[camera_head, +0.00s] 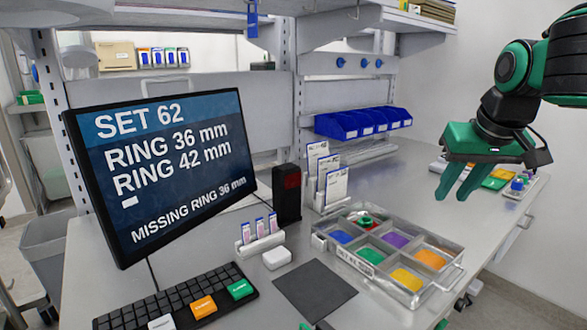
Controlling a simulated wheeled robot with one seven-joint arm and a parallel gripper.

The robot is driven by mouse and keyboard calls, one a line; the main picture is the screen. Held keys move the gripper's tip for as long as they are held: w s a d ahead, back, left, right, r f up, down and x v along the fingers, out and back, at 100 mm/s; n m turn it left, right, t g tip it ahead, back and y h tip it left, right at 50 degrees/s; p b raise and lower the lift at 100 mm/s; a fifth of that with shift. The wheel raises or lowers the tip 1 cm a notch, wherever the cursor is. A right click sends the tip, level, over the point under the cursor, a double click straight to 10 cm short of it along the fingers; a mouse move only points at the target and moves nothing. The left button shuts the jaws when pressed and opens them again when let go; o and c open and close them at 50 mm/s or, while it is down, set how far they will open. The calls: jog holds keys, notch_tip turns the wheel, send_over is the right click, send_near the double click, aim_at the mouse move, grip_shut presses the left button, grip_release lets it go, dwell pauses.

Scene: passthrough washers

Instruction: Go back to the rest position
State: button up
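My gripper (453,192) hangs from my arm at the upper right, above the right part of the bench. Its two green fingers point down and stand a little apart, with nothing seen between them. A metal tray (430,296) with several compartments stands on the bench below and to the left of the gripper, apart from it. Its compartments show blue, green, purple, orange and yellow, and one at the back holds a small green and red item (365,221). A monitor (160,165) at left reads SET 62, RING 36 mm, RING 42 mm, MISSING RING 36 mm.
A keyboard (175,302), a dark mat (314,290), a small rack (260,244), a black box (287,194) and card holders (326,180) occupy the bench. Blue bins (362,123) hang behind. Coloured items (495,182) lie behind and right of the gripper.

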jog(key=s+d+f+m+g, duration=0.2)
jog(key=s+d+f, duration=0.2)
jog(key=s+f, duration=0.6)
jog(key=s+d+f+m+g, duration=0.3)
jog(key=s+d+f, duration=0.2)
jog(key=s+f, duration=0.4)
jog(key=s, duration=0.4)
jog(key=shift+s+d+f, duration=0.2)
jog(key=shift+s+f, duration=0.15)
jog(key=shift+w+f+g, duration=0.2)
jog(key=shift+w+g, duration=0.1)
jog(key=shift+w, duration=0.4)
dwell(0.6)
